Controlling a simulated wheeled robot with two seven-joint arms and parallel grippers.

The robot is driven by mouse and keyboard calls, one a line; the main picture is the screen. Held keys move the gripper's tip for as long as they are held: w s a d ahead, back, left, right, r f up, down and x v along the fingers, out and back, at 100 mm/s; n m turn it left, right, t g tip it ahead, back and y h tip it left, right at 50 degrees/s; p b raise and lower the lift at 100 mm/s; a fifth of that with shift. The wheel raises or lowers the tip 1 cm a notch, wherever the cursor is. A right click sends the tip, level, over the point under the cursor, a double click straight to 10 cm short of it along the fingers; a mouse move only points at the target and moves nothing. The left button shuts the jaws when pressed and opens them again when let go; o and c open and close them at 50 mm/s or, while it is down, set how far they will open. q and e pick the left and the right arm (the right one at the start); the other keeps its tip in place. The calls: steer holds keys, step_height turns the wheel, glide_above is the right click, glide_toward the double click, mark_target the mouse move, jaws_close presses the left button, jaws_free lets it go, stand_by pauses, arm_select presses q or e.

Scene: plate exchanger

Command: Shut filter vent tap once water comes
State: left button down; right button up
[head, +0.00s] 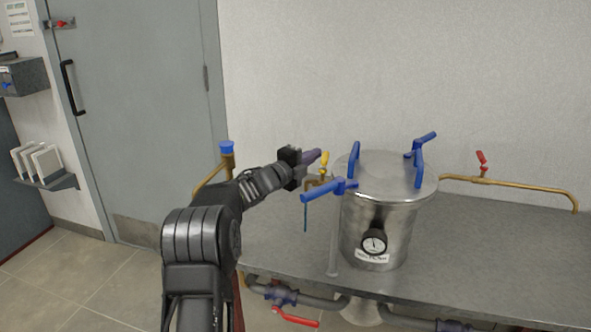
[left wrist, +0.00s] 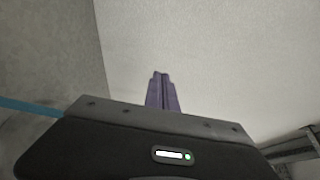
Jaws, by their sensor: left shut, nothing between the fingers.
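The steel filter housing (head: 376,222) stands on the grey bench with its lid on and blue clamp handles around it. A small brass tap with a yellow lever (head: 324,163) sits at the left of the housing, its lever upright. A thin blue stream or tube (head: 306,217) hangs below the tap's spout; I cannot tell which. My left gripper (head: 318,155) is close behind or beside the yellow lever; its purple fingers are closed and empty. In the left wrist view the fingers (left wrist: 161,92) point at bare wall, with a blue strip (left wrist: 30,106) at left. My right gripper is out of view.
A pressure gauge (head: 374,242) is on the housing front. A brass pipe with a red lever (head: 482,163) runs along the wall at right. Red-handled valves (head: 295,317) hang below the bench edge. The right bench top is clear.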

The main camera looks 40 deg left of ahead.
arm_select(q)
steer(key=shift+w+d, duration=0.1)
stand_by(0.5)
step_height(320, 180, up, 10)
steer(key=p, duration=0.2)
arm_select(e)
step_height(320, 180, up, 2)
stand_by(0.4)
